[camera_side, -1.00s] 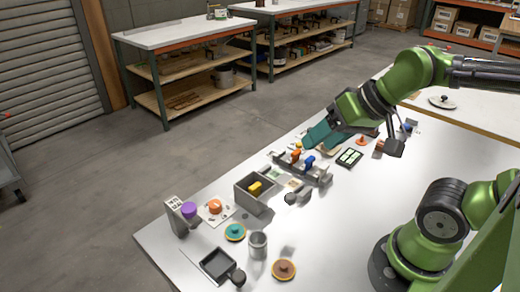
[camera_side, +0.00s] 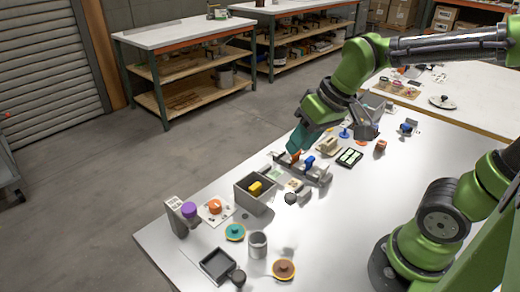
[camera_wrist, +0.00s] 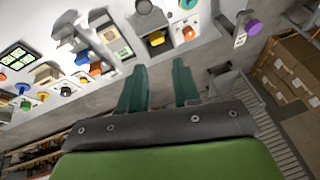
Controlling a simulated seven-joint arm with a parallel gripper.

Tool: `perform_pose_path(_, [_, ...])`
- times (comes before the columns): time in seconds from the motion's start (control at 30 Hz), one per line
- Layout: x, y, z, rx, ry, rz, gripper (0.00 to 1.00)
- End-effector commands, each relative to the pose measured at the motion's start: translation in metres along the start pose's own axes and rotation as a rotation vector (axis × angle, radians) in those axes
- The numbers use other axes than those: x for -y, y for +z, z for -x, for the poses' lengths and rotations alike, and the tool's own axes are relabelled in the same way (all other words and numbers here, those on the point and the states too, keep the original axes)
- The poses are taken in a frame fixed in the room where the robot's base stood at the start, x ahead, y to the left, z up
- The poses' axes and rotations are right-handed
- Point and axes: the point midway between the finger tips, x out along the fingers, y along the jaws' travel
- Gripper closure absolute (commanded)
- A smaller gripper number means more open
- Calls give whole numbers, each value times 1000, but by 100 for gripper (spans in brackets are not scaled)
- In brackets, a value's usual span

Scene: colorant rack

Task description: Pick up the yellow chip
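A yellow piece (camera_side: 255,188), which looks like the yellow chip, lies inside an open grey box (camera_side: 264,207) near the left part of the table. The wrist view shows the yellow piece (camera_wrist: 156,39) too, in its box beyond my fingertips. My gripper (camera_side: 297,143) has teal fingers and is above the far side of the table, behind and to the right of the box. In the wrist view my gripper (camera_wrist: 158,66) has its fingers apart with nothing between them.
A grey rack with orange and blue pieces (camera_side: 309,162) stands between my gripper and the box. A purple-topped holder (camera_side: 189,210), a teal disc (camera_side: 235,232), a grey cup (camera_side: 258,245) and a black tray (camera_side: 217,265) are nearer. The table's right middle is clear.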

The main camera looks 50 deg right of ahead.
Motion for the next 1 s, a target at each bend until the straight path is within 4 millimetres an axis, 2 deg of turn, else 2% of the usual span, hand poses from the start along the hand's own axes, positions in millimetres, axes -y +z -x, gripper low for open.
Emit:
perform_pose_path(0.1, [7, -26, -24, 125, 30, 280, 68])
perform_pose_path(0.3, [16, -62, -65, 324, -2, 861, 68])
perform_pose_path(0.4, [19, -75, -80, 398, -49, 1135, 68])
perform_pose_path(0.53, [22, -89, -84, 444, -108, 1425, 68])
perform_pose_path(0.63, [22, -95, -77, 450, -135, 1576, 68])
perform_pose_path(0.8, [21, -91, -78, 465, -174, 1689, 68])
perform_pose_path(0.87, [19, -89, -83, 466, -178, 1698, 68])
perform_pose_path(1.0, [14, -78, -106, 468, -179, 1698, 68])
